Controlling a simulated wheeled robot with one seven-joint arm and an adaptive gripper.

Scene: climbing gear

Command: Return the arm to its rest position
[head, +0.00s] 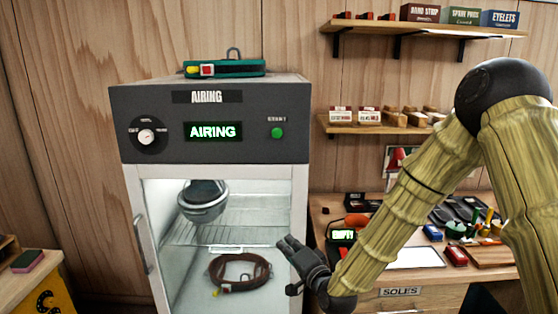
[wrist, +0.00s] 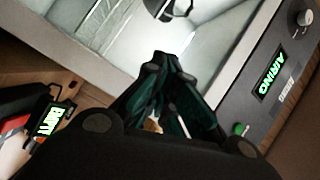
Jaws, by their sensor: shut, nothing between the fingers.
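My gripper (head: 298,258) is in front of the lower right side of the airing cabinet (head: 118,125), with its fingers pointing left. In the wrist view the dark fingers (wrist: 168,64) come together at their tips, and nothing shows held between them. My arm comes in from the right edge, bent at a high elbow, and slopes down to the left across the workbench. The cabinet's front shows its inside, and its display (head: 212,132) reads AIRING in green. A grey helmet-like item (head: 202,205) is at the wire shelf, and a brown coiled rope (head: 240,272) lies lower down.
A green strap-like item (head: 222,68) lies on the cabinet top. The workbench at right holds a white sheet (head: 412,257), a small lit display (head: 343,235) and several tools. Two wall shelves (head: 420,28) carry boxes and blocks. A side table (head: 28,282) stands at left.

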